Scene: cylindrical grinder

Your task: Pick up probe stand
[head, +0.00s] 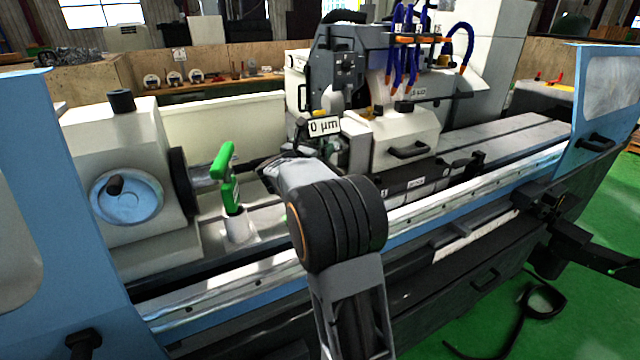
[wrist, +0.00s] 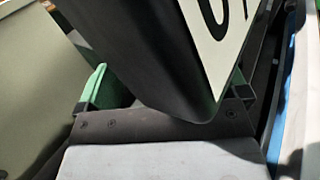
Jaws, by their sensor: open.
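A black unit with a white display reading "0 µm" (head: 324,126), seemingly part of the probe stand, shows at the middle of the head view, just beyond my wrist. Its lower body is largely hidden by my arm and the machine parts around it. In the wrist view the black body with the white display (wrist: 222,45) fills the upper middle, very close. My gripper (wrist: 168,88) is open, with a green-padded finger to the left and right of this body. The body covers much of the fingers, and I cannot tell whether they touch it.
A green-handled tool (head: 230,180) stands left of my wrist, by the workhead (head: 125,180). The wheel-head cover (head: 405,145) is close on the right. Blue door panels (head: 600,110) flank the opening.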

